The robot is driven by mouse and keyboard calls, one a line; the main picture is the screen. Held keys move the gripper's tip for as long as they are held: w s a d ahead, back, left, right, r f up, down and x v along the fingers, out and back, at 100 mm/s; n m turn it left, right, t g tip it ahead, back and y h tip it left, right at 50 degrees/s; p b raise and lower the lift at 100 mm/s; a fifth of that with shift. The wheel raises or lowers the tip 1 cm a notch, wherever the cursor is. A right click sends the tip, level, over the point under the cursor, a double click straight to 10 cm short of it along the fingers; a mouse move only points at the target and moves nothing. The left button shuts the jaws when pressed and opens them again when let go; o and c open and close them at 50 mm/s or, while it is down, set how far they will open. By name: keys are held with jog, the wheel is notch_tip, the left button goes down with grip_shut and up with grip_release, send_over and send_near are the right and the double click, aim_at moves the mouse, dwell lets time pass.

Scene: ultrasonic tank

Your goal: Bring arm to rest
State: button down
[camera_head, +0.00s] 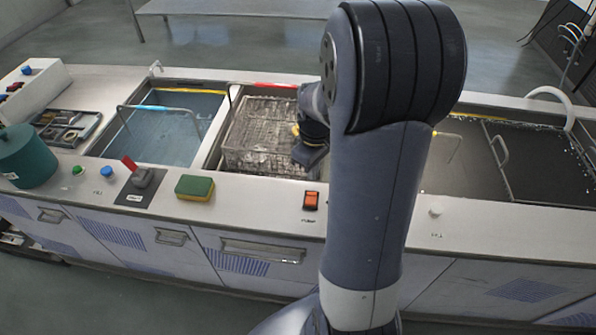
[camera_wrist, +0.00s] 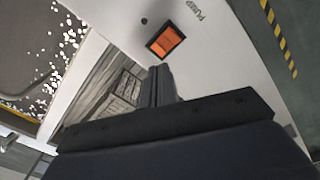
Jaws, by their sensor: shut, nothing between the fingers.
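My arm stands tall in the middle of the head view and bends down behind its own upper link. My gripper (camera_wrist: 160,86) shows in the wrist view with its two dark fingers together and nothing between them. In the head view my wrist is partly hidden by the arm, over the wire basket (camera_head: 262,135) in the middle tank. The wrist view shows an orange switch (camera_wrist: 165,41) marked PUMP just beyond the fingertips in the picture; I cannot tell the exact gap. The same orange switch (camera_head: 311,201) sits on the counter's front strip in the head view.
A blue-water tank (camera_head: 165,135) lies left of the basket. A dark covered tank (camera_head: 540,165) is at the right.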

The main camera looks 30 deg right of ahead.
aim_at(312, 195)
jog(key=shift+f, duration=0.15)
notch_tip(312, 195, down, 7)
jog(key=b, duration=0.6)
jog(key=shift+r, duration=0.2)
jog(key=shift+r+p, duration=0.1)
jog(key=shift+p, duration=0.2)
